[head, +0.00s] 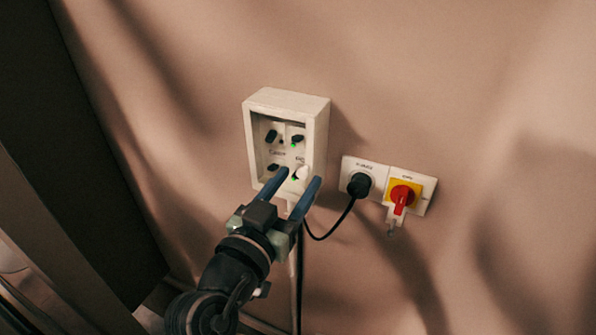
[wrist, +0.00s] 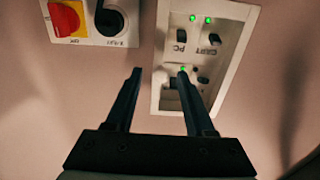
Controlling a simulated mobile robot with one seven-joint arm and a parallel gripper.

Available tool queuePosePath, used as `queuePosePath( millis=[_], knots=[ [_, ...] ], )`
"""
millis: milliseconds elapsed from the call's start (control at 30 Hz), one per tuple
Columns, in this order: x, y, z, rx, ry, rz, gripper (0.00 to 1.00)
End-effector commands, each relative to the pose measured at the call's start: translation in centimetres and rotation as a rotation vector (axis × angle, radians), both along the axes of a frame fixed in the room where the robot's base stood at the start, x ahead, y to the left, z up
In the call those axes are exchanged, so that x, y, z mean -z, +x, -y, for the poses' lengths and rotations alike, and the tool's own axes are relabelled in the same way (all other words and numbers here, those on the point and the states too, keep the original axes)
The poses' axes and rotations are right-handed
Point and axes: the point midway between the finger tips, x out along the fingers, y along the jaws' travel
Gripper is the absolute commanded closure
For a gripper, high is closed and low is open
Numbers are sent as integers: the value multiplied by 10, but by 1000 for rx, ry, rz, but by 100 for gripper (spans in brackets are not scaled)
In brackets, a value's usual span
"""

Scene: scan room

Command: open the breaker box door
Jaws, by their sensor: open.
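The breaker box (head: 318,130) is a white box on the wall, with dark switches and small green lights in its recessed face. No separate door panel can be made out; the recess looks uncovered or has a clear cover. A small pale round piece (head: 302,172) shows at the lower right of its face. My gripper (head: 300,178) is open, its two dark fingers pointing at the lower part of the box. In the wrist view the box (wrist: 158,62) appears upside down, and my gripper (wrist: 160,73) has one finger overlapping its face. Contact cannot be told.
Right of the box, a wall plate holds a black plug (head: 360,184) with a cable hanging down. Beside it is a red rotary switch (head: 401,198) on a yellow square. A dark panel (head: 80,130) stands at the left. The wall right of the switch is bare.

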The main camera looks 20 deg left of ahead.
Motion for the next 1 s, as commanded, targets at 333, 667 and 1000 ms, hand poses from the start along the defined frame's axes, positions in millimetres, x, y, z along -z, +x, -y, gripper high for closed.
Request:
queuePosePath(
  millis=[333,667,1000],
  knots=[
    [0,13,1,-1,2,0,46],
    [0,13,1,0,1,0,83],
    [0,13,1,0,1,0,100]
  ],
)
